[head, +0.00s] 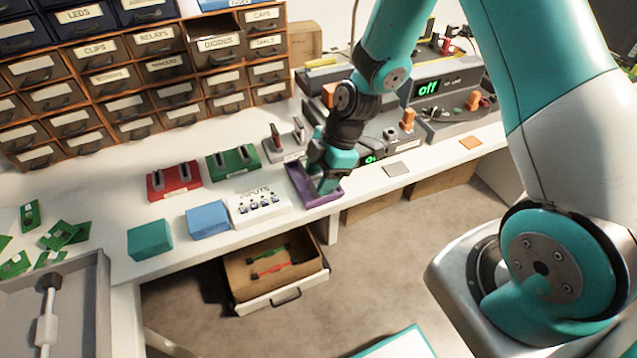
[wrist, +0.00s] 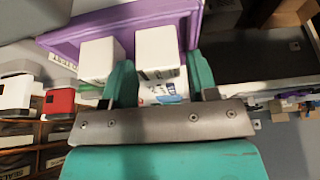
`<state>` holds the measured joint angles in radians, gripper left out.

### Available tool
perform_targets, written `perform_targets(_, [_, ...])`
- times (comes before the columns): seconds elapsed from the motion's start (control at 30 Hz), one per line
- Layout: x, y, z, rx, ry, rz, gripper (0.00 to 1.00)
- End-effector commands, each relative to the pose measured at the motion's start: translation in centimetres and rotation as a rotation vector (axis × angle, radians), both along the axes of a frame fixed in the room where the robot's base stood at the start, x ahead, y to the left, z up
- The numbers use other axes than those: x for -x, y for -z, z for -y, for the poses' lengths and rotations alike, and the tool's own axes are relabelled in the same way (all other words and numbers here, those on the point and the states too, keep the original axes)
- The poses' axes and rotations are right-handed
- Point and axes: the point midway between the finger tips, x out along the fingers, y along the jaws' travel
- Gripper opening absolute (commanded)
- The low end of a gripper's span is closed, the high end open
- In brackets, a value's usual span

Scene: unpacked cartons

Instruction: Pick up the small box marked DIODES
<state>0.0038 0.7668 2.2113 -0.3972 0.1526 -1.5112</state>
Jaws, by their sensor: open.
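My gripper (head: 328,178) points down over the purple tray (head: 300,190) at the front edge of the bench. In the wrist view my gripper (wrist: 160,72) is open, its teal fingers spread at the tray (wrist: 80,40). A white box (wrist: 157,45) with a small printed label lies between the fingers. Another white box (wrist: 98,62) is beside the left finger, and a labelled white box (wrist: 160,90) shows nearer the palm. The print is too small to read, so I cannot tell which is marked DIODES. In the head view my gripper hides the boxes.
A drawer labelled DIODES (head: 215,43) stands pulled out in the wooden cabinet. Left of the tray are a white INPUTS panel (head: 258,203), a blue block (head: 207,220) and a teal block (head: 150,239). Grey devices (head: 440,90) stand behind. An open drawer (head: 278,275) is below the bench.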

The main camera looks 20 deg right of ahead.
Motion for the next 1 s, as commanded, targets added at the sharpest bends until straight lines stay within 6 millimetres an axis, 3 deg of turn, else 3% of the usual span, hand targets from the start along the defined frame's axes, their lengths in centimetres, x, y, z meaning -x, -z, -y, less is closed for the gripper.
perform_targets(0.23, [0.0, 0.2, -0.1, 0.0, 0.0, 0.001, 0.53])
perform_targets(0.4, [0.0, 0.2, -0.1, 0.0, 0.0, 0.001, 0.17])
perform_targets(0.77, [-0.1, -0.2, -0.1, -0.001, 0.0, 0.002, 0.17])
perform_targets(1.0, [-0.1, -3.4, -0.1, -0.001, 0.0, 0.007, 0.17])
